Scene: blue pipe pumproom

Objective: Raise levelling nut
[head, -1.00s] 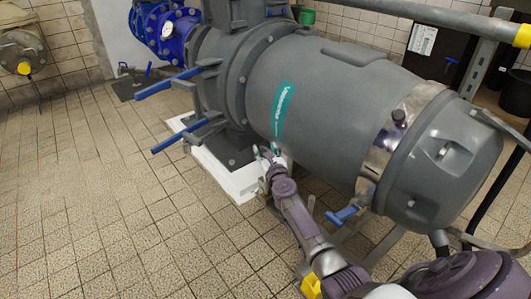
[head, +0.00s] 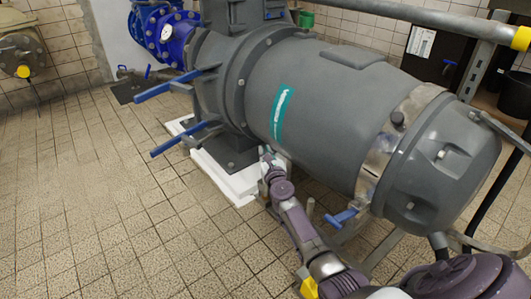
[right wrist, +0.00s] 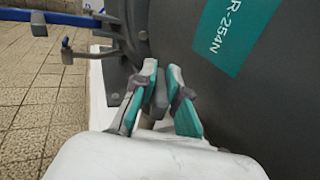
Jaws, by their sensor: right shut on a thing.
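My right gripper (head: 267,155) reaches in beside the white plinth, under the big grey pump body (head: 300,100). In the right wrist view its two teal-padded fingers (right wrist: 163,82) are shut on a small grey piece, which looks like the levelling nut (right wrist: 160,97). The fingers hide much of this piece. What lies under it is not visible. In the head view the nut is hidden by the gripper and too small to make out. My left gripper is not in view.
The white plinth (head: 240,188) lies under the pump's grey foot. Blue-handled bars (head: 168,87) stick out left of the pump. A small blue valve handle (head: 341,217) is right of my arm. The tiled floor (head: 90,200) at left is clear.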

